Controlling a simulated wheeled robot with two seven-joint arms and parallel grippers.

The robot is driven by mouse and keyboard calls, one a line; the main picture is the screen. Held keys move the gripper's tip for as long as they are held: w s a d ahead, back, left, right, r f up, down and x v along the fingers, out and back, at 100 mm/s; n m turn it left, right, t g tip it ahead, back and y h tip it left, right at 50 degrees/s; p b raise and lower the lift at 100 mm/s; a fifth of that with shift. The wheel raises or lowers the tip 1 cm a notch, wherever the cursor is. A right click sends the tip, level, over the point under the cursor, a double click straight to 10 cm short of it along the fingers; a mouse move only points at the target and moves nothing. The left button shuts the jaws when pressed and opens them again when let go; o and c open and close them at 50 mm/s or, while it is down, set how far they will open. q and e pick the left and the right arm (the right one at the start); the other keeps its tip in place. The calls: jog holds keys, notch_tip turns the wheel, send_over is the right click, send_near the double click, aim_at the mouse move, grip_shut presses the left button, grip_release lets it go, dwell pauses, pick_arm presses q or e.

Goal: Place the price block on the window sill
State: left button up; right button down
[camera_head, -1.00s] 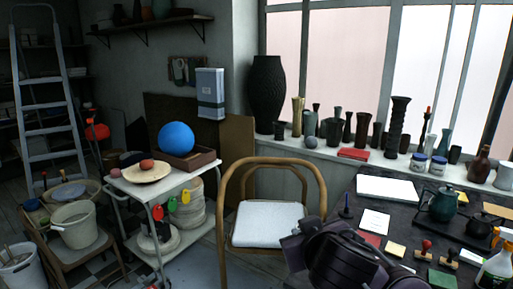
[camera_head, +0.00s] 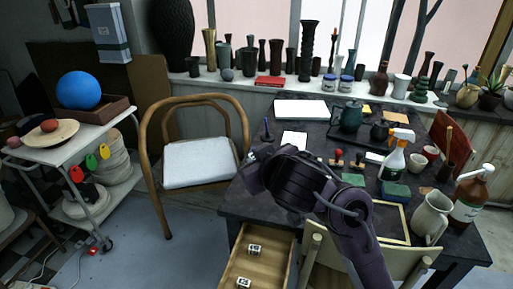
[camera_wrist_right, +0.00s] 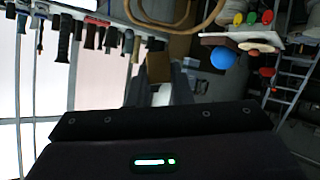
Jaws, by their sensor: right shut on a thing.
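My right gripper (camera_head: 252,176) is over the near left edge of the dark table, and its fingertips are mostly hidden by the hand. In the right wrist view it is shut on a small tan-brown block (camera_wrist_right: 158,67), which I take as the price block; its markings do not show. The pale window sill (camera_head: 300,87) runs along the back under the window, beyond the table, apart from the gripper. Two small number-marked blocks (camera_head: 254,249) lie in an open wooden drawer. My left gripper is not in view.
A wooden chair (camera_head: 198,165) stands left of the table. A teapot (camera_head: 352,116) and a spray bottle (camera_head: 395,155) stand on the table.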

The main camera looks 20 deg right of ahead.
jog(key=s+a, duration=0.1)
jog(key=a, duration=0.7)
jog(key=s+a, duration=0.2)
jog(key=a, duration=0.6)
jog(key=shift+s+a, duration=0.3)
jog(key=shift+a, duration=0.1)
